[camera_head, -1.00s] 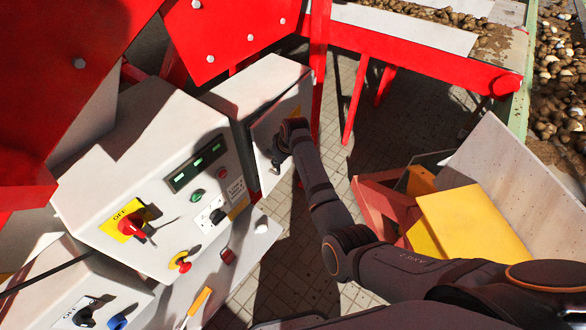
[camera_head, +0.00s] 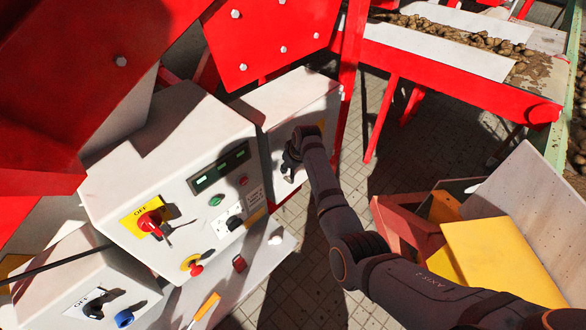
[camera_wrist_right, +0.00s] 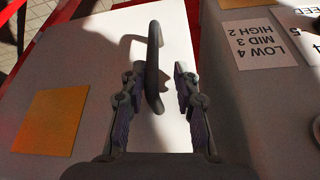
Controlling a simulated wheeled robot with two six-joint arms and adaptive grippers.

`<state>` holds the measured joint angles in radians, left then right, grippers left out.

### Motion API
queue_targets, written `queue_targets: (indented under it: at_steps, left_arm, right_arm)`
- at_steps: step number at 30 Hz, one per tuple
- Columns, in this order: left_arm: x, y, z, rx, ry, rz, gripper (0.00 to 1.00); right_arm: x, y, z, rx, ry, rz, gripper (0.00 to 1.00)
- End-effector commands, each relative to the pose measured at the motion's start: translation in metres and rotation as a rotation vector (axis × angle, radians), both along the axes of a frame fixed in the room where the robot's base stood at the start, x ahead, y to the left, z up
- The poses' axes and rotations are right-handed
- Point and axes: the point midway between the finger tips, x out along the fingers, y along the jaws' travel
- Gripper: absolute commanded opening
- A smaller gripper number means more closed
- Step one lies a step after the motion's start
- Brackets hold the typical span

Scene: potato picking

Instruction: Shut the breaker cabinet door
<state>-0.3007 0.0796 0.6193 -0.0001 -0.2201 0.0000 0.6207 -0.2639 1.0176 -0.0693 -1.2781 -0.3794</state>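The breaker cabinet (camera_head: 290,95) is the pale box right of the large control panel in the head view. Its door (camera_head: 308,112) faces the lower right and looks flush or nearly flush with the box; my right arm hides part of it. The wrist view shows the pale door face (camera_wrist_right: 90,70) with a dark curved handle (camera_wrist_right: 153,60). My right gripper (camera_wrist_right: 158,105) is open, with its fingers apart on both sides of the handle's lower end. In the head view the right gripper (camera_head: 291,160) is at the door front, partly hidden. My left gripper is out of view.
The control panel (camera_head: 165,185) with knobs and switches stands left of the cabinet. Red machine frame parts (camera_head: 265,40) rise behind it. A yellow box (camera_head: 495,255) lies at the right. Tiled floor (camera_head: 310,250) is free below the cabinet.

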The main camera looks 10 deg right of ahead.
Motion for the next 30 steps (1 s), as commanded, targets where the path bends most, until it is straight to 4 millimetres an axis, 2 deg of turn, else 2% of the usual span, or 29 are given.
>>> queue_targets:
  at_steps: [8, 11, 22, 25, 30]
  left_arm:
    - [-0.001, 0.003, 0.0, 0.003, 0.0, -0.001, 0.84]
    - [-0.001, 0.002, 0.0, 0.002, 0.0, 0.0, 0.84]
    - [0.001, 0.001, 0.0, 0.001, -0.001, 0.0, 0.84]
    - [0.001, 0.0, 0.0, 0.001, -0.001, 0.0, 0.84]
    - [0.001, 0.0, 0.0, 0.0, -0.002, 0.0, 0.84]
  right_arm:
    - [0.0, -0.003, -0.001, -0.007, 0.003, -0.002, 0.36]
    - [0.0, -0.003, 0.006, -0.006, 0.002, -0.002, 0.36]
    - [0.002, 0.001, 0.082, -0.006, 0.0, 0.0, 0.36]
    - [0.001, 0.001, 0.093, -0.006, 0.002, 0.0, 0.36]
    - [0.001, 0.001, 0.099, -0.006, 0.004, 0.001, 0.36]
